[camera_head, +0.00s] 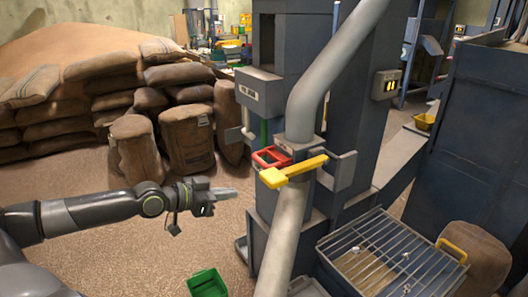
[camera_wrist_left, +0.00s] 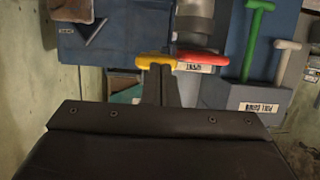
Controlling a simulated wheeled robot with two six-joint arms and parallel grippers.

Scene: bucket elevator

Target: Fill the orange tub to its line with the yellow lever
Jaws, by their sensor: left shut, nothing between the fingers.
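The yellow lever (camera_head: 293,170) sticks out from the grey machine column, beside the pipe. My left gripper (camera_head: 226,193) is shut and empty, to the left of the lever and apart from it in the head view. In the left wrist view the shut fingers (camera_wrist_left: 160,72) overlap the yellow lever (camera_wrist_left: 150,60) in the picture. A red handle (camera_head: 270,157) sits just beside the yellow lever, and it also shows in the wrist view (camera_wrist_left: 203,57). No orange tub can be made out in either view. My right gripper is not in view.
A green tub (camera_head: 207,283) stands on the grain-covered floor below my left gripper. A barred grate (camera_head: 395,258) lies at lower right. A thick grey pipe (camera_head: 318,88) crosses the machine. Stacked sacks (camera_head: 130,75) fill the left back. A green lever (camera_wrist_left: 256,35) stands beside a white one (camera_wrist_left: 286,58).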

